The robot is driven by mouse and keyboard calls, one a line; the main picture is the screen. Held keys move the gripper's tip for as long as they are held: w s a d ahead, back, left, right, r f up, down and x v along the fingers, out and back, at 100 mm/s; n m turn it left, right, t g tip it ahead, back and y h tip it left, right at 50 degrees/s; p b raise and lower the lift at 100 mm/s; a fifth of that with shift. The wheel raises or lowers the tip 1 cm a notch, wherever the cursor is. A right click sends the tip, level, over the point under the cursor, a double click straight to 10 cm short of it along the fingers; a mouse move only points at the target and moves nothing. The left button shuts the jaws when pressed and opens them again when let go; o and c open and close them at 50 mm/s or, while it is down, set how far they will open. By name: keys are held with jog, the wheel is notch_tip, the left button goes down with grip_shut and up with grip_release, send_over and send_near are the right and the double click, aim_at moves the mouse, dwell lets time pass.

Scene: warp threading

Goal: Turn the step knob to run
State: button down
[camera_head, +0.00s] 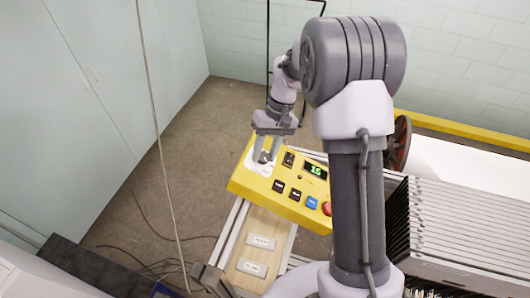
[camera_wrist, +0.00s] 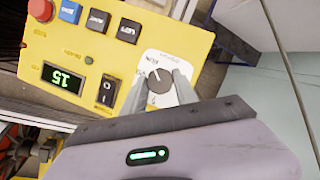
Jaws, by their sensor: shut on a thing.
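The step knob (camera_wrist: 160,75) is a small dark round knob on a white label plate (camera_wrist: 166,58) at one end of a yellow control panel (camera_head: 240,185). Small lettering surrounds it, too blurred to read surely, and I cannot tell which mark it points to. My gripper (camera_head: 265,156) reaches down onto the knob from above. In the wrist view my gripper's (camera_wrist: 161,80) two grey fingers stand on either side of the knob, shut on it. The fingers hide part of the knob and plate.
Beside the plate are a black rocker switch (camera_wrist: 107,92) and a green-lit display (camera_wrist: 64,78). Dark and blue buttons (camera_wrist: 70,12) and a red button (camera_wrist: 40,9) sit further along. A rack of thin metal bars (camera_head: 465,225) stands at right. A cord (camera_head: 160,130) hangs left of the panel.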

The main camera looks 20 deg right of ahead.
jog(key=c, duration=1)
grip_release()
jog(key=shift+w, duration=0.15)
jog(key=shift+o, duration=0.2)
jog(key=v, duration=1.7)
jog(key=shift+r+p, duration=0.15)
jog(key=shift+p, duration=0.15)
